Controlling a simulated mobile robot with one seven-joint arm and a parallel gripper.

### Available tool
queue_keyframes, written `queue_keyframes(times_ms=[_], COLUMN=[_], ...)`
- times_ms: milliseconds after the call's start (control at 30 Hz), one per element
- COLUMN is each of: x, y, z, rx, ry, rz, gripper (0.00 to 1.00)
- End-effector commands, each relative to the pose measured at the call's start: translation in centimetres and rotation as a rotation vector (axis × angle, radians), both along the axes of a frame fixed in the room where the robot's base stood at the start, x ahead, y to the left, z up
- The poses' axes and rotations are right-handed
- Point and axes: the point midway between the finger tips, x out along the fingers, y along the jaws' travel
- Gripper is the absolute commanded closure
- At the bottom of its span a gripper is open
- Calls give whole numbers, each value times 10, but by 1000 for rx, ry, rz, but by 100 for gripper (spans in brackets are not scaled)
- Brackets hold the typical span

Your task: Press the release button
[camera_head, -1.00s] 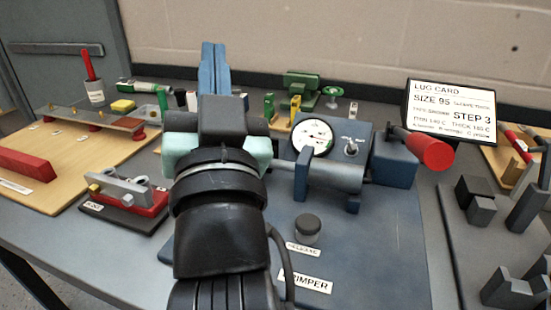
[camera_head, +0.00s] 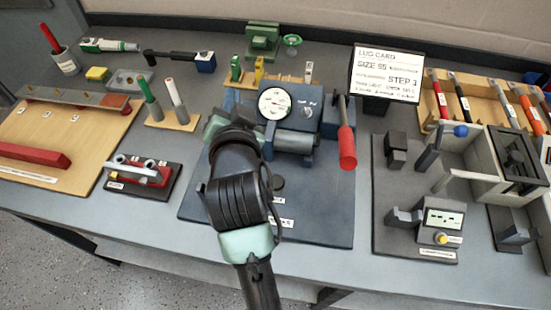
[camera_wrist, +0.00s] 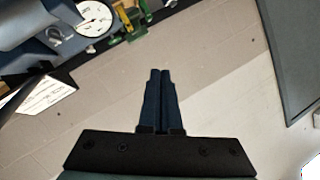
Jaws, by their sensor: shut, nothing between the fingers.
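The release button (camera_head: 278,183) is a dark round knob on the blue base plate of the crimper (camera_head: 330,215). My arm's wrist covers its left side and part of its label. The crimper body carries a round white gauge (camera_head: 274,103) and a red-handled lever (camera_head: 347,148). In the wrist view, my gripper (camera_wrist: 161,72) is shut, its two dark fingers together and empty, with the pale wall behind them. The gauge (camera_wrist: 95,18) shows there at upper left. In the head view my fingers are hidden behind my wrist, and the gripper is not touching the button in any view.
The lug card (camera_head: 387,73) stands behind the crimper. A wooden tool rack (camera_head: 440,80) and a grey fixture with a yellow button (camera_head: 441,239) are at right. The front table strip is clear.

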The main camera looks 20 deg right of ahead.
Motion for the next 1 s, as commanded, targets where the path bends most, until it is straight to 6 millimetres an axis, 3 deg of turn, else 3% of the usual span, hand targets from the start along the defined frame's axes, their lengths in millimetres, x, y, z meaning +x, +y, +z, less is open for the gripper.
queue_keyframes(times_ms=[33, 367, 800, 1000], x=[-3, -32, -87, -98], y=[-3, -20, -33, -34], z=[8, -12, -32, -39], rx=[23, 172, 326, 351], ry=[33, 213, 404, 435], rz=[-15, -125, -283, -314], gripper=[100, 100, 100, 100])
